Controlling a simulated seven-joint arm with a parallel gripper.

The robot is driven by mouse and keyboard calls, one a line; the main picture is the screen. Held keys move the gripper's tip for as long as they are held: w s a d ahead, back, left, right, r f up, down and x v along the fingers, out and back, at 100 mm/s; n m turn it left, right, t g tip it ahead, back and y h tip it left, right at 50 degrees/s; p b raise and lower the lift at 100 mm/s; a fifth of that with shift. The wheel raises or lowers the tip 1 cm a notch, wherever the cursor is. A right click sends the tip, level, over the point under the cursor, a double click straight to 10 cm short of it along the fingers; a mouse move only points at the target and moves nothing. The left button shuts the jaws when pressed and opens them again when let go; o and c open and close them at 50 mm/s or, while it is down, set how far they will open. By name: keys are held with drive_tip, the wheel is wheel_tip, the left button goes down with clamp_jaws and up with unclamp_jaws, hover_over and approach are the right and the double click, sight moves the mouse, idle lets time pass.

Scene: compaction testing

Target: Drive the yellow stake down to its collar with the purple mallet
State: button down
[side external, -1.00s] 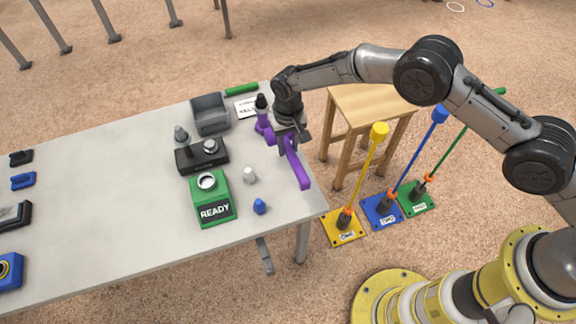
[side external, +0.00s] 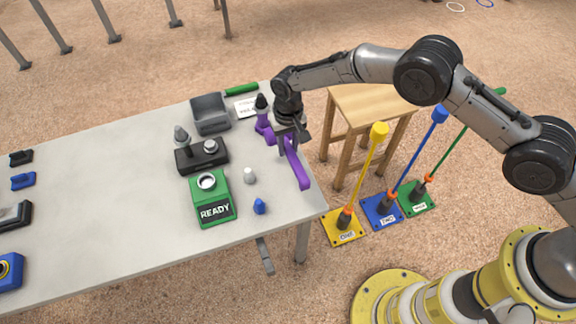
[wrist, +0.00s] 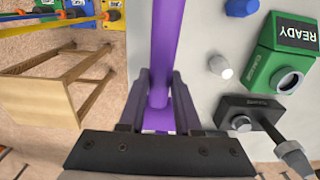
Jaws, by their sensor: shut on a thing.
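The purple mallet (side external: 298,168) is at the right end of the grey table. My gripper (side external: 290,138) is shut on its purple bar, which also runs up through the wrist view (wrist: 167,45) between the fingers (wrist: 160,100). A purple part with a dark tip shows just left of my gripper in the side view. I cannot tell whether the mallet touches the tabletop. The yellow stake (side external: 374,160) stands tilted on a yellow base plate (side external: 344,238) on the ground, right of the table. Its yellow head is high above the orange collar (side external: 346,211) near the base.
Blue (side external: 410,155) and green (side external: 458,140) stakes stand right of the yellow one. A wooden stool (side external: 372,100) is behind them. The table (side external: 110,200) holds a green READY box (side external: 212,207), a black box (side external: 187,159), a grey bin (side external: 209,115) and small pegs.

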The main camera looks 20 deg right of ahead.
drive_tip(key=shift+w+r, duration=0.1)
idle(0.3)
drive_tip(key=shift+s+d+f, duration=0.1)
drive_tip(key=shift+s+f, duration=0.15)
drive_tip(key=s+d+r+m, duration=0.2)
drive_tip(key=s+d+r, duration=0.2)
drive_tip(key=d+r, duration=0.4)
drive_tip(key=s+d+r+m, duration=0.2)
drive_tip(key=d+r, duration=0.6)
drive_tip(key=d, duration=0.8)
drive_tip(key=shift+s+m, duration=0.3)
drive_tip(key=shift+s, duration=0.75)
wheel_tip(320, 180, down, 10)
drive_tip(key=shift+r, duration=0.15)
drive_tip(key=shift+a, duration=0.1)
wheel_tip(320, 180, up, 7)
